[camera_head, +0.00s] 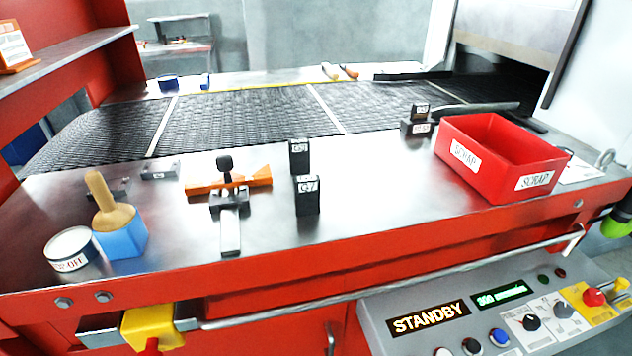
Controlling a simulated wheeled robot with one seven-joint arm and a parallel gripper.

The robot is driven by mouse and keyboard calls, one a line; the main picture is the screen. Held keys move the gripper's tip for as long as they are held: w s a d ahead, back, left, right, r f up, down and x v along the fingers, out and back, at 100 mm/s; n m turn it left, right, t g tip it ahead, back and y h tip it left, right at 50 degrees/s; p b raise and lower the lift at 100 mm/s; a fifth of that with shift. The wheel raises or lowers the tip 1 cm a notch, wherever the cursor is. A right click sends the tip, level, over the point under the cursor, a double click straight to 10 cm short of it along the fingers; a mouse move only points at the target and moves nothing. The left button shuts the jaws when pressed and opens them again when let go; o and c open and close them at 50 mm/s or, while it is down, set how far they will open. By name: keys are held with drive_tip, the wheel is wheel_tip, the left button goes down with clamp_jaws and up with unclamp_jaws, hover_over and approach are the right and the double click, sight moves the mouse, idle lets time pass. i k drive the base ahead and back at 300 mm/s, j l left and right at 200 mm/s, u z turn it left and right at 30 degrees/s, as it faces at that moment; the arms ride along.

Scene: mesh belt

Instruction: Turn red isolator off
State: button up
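A control panel (470,335) slopes along the lower right of the head view. At the lower left, a yellow block (152,328) on the red front has a red part (151,344) cut off by the frame. I cannot tell for sure which red part is the isolator, nor its position. My gripper is not in view.
The panel displays (428,318) read STANDBY in part. A grey rail (380,285) runs along the front. On the steel ledge stand a red SCRAP bin (500,160), dark blocks (307,195), an orange clamp (260,178) and a blue-based brush (120,235). The mesh belt (250,115) lies behind.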

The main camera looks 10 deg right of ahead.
sight(592, 298)
drive_tip(key=z, duration=1.25)
drive_tip(key=k+j+u, duration=0.35)
drive_tip(key=j, duration=0.2)
drive_tip(key=k+j+u, duration=0.15)
drive_tip(key=i+j, duration=0.1)
drive_tip(key=i, duration=0.85)
